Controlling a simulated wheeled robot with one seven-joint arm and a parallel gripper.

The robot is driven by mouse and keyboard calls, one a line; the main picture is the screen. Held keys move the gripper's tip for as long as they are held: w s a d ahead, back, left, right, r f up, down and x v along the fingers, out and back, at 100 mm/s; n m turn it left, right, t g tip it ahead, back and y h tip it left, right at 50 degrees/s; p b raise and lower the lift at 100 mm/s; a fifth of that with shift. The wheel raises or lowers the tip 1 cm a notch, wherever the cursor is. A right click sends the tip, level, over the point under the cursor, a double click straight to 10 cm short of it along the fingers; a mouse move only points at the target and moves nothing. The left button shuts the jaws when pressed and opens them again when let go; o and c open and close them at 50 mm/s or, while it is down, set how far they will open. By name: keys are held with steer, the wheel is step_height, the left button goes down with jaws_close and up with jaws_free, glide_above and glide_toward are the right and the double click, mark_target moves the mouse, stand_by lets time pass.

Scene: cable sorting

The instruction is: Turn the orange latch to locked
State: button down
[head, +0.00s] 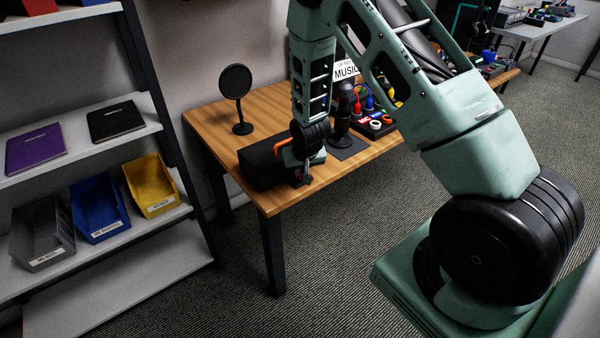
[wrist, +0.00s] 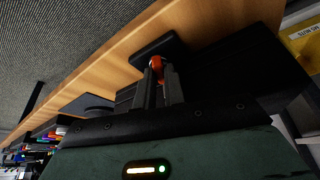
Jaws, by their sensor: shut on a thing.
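The orange latch (head: 282,146) is on a black box (head: 258,168) near the front left of the wooden table. In the wrist view the orange latch (wrist: 156,63) shows between the fingers, and the black box (wrist: 232,65) lies behind them. My gripper (wrist: 160,78) is shut on the orange latch. In the head view my gripper (head: 302,178) is at the right side of the box, partly hidden by my arm. I cannot tell from these views whether the latch is locked.
The wooden table (head: 270,105) also holds a round black pop filter (head: 236,82) on a stand, a black microphone (head: 345,105) and colourful cables (head: 372,100) close to my arm. Shelves with a yellow bin (head: 152,186) and a blue bin (head: 100,208) stand left.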

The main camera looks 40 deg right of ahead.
steer(key=shift+d+n+y, duration=0.2)
steer(key=shift+n+y, duration=0.7)
steer(key=shift+n, duration=1.3)
steer(key=c, duration=1.8)
jaws_free()
steer(key=shift+o, duration=0.2)
steer(key=p+v, duration=0.1)
steer(key=v, duration=1.6)
steer(key=shift+s+r+p, duration=0.15)
steer(key=shift+s+p, duration=0.05)
steer(key=shift+p, duration=0.1)
